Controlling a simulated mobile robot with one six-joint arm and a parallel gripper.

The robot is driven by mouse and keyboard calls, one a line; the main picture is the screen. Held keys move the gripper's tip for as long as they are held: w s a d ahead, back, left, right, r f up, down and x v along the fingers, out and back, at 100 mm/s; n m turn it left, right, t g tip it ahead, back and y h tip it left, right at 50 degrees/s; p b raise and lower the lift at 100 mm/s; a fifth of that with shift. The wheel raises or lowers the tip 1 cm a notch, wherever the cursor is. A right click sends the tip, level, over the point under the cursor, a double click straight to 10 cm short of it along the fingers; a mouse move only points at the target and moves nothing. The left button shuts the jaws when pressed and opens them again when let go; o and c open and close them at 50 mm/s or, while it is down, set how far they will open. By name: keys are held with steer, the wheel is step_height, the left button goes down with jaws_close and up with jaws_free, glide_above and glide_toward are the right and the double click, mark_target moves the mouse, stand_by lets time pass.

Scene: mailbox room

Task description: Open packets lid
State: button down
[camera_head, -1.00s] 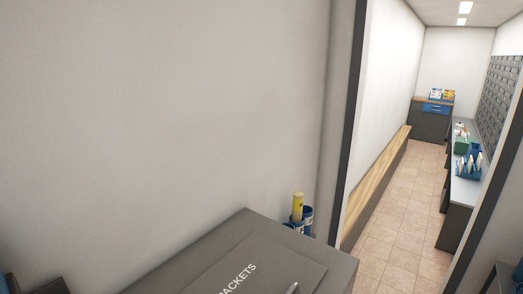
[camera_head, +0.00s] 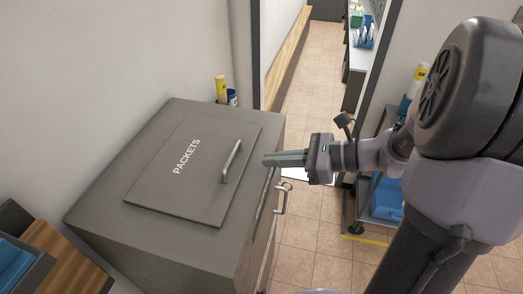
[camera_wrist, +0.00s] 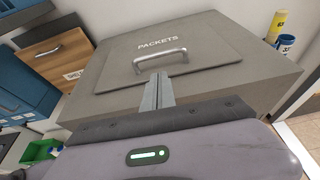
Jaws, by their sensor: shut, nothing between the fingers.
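The packets lid (camera_head: 195,170) is a flat grey panel lettered PACKETS, lying closed on top of a grey cabinet (camera_head: 120,205). Its metal bar handle (camera_head: 231,162) stands near the lid's right edge in the head view. My gripper (camera_head: 266,160) is shut and empty, to the right of the handle and apart from it, pointing toward it. In the wrist view the lid (camera_wrist: 207,62) and its handle (camera_wrist: 160,60) are ahead, with the shut fingers (camera_wrist: 160,78) pointing just below the handle.
A second handle (camera_head: 281,199) sits on the cabinet's front. Yellow and blue tubes (camera_head: 222,90) stand behind the cabinet. A cart with a blue bin (camera_head: 386,198) stands to the right. A wood-fronted unit (camera_head: 60,262) is at lower left. Tiled floor is open between.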

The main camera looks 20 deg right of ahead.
mark_target(247, 172)
steer(key=b+x, duration=0.2)
steer(key=x, duration=0.5)
steer(key=shift+w+a, duration=0.1)
steer(key=shift+a, duration=0.05)
steer(key=w+a+r+g+h+p, duration=0.25)
steer(key=r+p, duration=0.55)
steer(key=p, duration=0.8)
steer(key=w+a+r+g+h+p, duration=0.2)
steer(key=a+r+h+p, duration=0.2)
steer(key=r+p, duration=0.8)
steer(key=w+a+p, duration=1)
steer(key=a+p, duration=0.4)
steer(key=p, duration=0.2)
steer(key=shift+w+a+r, duration=0.35)
steer(key=shift+w+r, duration=0.05)
steer(key=shift+r, duration=0.1)
